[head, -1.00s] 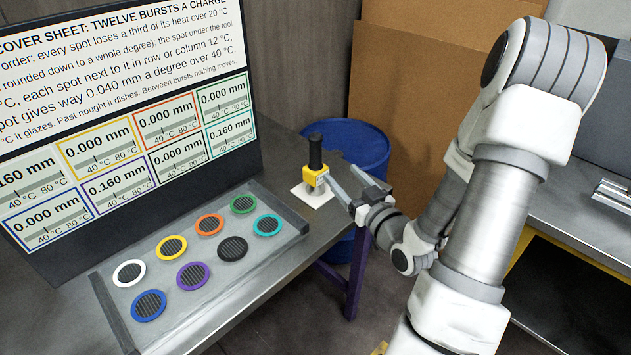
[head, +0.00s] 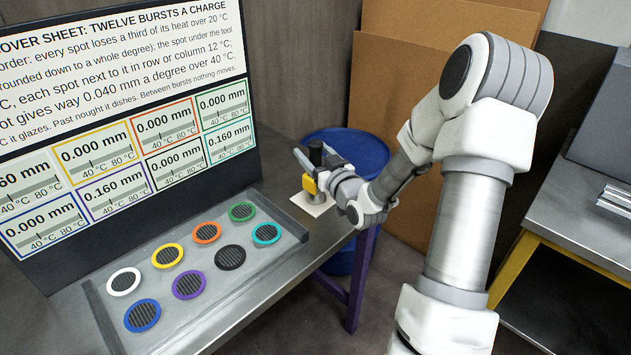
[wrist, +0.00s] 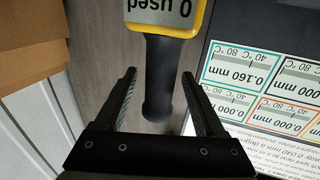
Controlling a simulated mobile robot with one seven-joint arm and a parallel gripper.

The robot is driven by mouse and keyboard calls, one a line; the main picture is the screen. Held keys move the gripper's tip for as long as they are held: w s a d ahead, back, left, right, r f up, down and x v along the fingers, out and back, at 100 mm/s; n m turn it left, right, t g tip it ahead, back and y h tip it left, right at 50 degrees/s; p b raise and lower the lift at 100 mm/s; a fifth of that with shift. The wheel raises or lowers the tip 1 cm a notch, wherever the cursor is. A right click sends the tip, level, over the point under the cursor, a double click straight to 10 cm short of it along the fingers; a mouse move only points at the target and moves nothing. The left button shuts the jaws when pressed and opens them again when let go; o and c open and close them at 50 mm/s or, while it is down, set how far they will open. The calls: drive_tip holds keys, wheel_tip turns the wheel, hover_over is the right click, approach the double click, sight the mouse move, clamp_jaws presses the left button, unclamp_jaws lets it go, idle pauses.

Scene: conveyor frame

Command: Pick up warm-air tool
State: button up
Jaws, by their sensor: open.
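The warm-air tool (head: 309,185) stands upright on a small white plate (head: 312,207) at the table's far right corner. It has a yellow body and a black handle on top. My gripper (head: 311,163) is at the tool in the head view and partly hides it. In the wrist view, the tool's black handle (wrist: 157,75) lies between the two fingers of my gripper (wrist: 158,78), with a gap on each side. The fingers are open. The yellow body, with a display reading "0 used", is beyond the fingertips.
A grey tray (head: 262,273) with several coloured ringed grilles lies on the table. A large display board (head: 120,120) stands behind it. A blue barrel (head: 365,150) is behind the tool. Another table (head: 575,215) is at the right.

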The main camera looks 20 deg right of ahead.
drive_tip(key=shift+w, duration=1.05)
clamp_jaws()
idle(0.5)
